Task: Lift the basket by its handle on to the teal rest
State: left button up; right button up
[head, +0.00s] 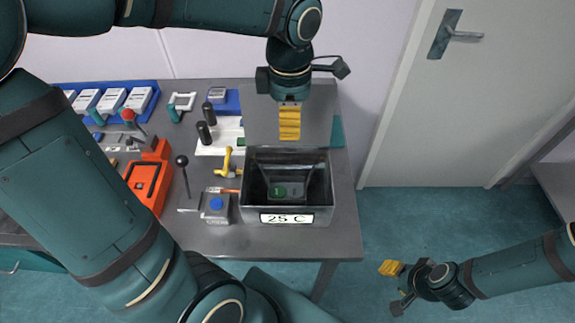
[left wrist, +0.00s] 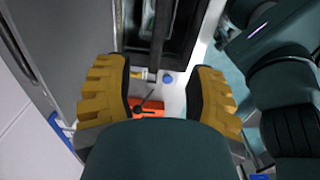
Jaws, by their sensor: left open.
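The metal bath (head: 325,212) with the "25 C" label stands open on the table. The basket (head: 297,175) sits down inside it, with a green disc marked 1 at its bottom. Thin sloping rods show at its sides; I cannot make out the top of its handle. A teal patch (head: 337,132), perhaps the teal rest, shows at the right, mostly hidden by the grey lid. My left gripper (head: 290,122) is above the bath's back edge, pointing down, empty; its spread fingers show in the left wrist view (left wrist: 168,95). My right gripper (head: 391,268) is right of the table, over the floor.
The raised grey lid (head: 323,118) stands at the bath's back. A door (head: 450,110) is at the right.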

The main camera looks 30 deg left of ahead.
aim_at(287, 155)
pick_arm(q)
notch_tip(287, 155, down, 9)
jog(key=shift+a+r+b, duration=0.1)
jog(key=shift+r+b, duration=0.05)
jog(key=shift+b, duration=0.65)
notch_tip(287, 155, down, 5)
jog(key=shift+a+b, duration=0.15)
jog(key=shift+b, duration=0.25)
grip_shut()
